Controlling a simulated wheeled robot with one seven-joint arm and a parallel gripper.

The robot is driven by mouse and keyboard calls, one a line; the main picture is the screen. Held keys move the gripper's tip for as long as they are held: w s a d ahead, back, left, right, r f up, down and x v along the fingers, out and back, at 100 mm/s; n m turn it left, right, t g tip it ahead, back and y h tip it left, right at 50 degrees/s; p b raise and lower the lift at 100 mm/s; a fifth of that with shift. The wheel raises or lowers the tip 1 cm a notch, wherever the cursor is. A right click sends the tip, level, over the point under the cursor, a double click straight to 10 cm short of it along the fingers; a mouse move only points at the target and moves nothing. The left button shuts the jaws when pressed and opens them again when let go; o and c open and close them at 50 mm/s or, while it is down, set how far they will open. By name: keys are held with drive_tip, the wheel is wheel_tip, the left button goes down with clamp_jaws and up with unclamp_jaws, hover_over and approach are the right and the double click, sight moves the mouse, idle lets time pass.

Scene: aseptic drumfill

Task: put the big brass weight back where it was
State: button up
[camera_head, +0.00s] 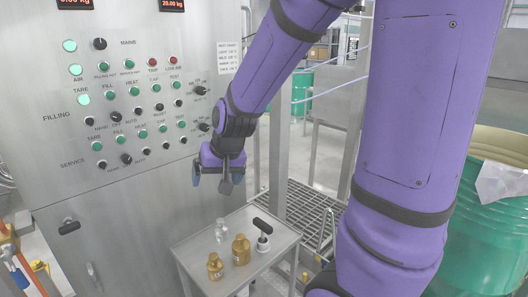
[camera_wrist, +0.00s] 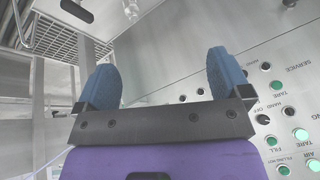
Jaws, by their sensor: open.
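The big brass weight (camera_head: 241,250) stands upright on a small metal side table (camera_head: 205,247). A smaller brass weight (camera_head: 215,266) stands to its left and nearer the front edge. My gripper (camera_head: 225,182) hangs above and behind the table, in front of the control panel. It is open and empty, clear of the weights. In the wrist view its two blue fingers (camera_wrist: 166,82) are wide apart with nothing between them. Neither brass weight shows in the wrist view.
A clear or silvery piece (camera_head: 221,231) and a black-handled item (camera_head: 262,228) share the table. The control panel (camera_head: 130,160) with knobs and lamps rises behind. A green drum (camera_head: 497,235) stands at right. Floor grating (camera_head: 325,215) lies beyond the table.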

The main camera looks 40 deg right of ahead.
drive_tip(key=s+r+n, duration=0.2)
drive_tip(key=s+r, duration=0.4)
drive_tip(key=s, duration=0.3)
drive_tip(key=s+a+r+n, duration=0.1)
drive_tip(key=s+r+n, duration=0.1)
drive_tip(key=s+r, duration=0.5)
drive_tip(key=s, duration=0.2)
drive_tip(key=shift+s+a+r+h, duration=0.25)
drive_tip(key=shift+s+h, duration=0.15)
idle(1.0)
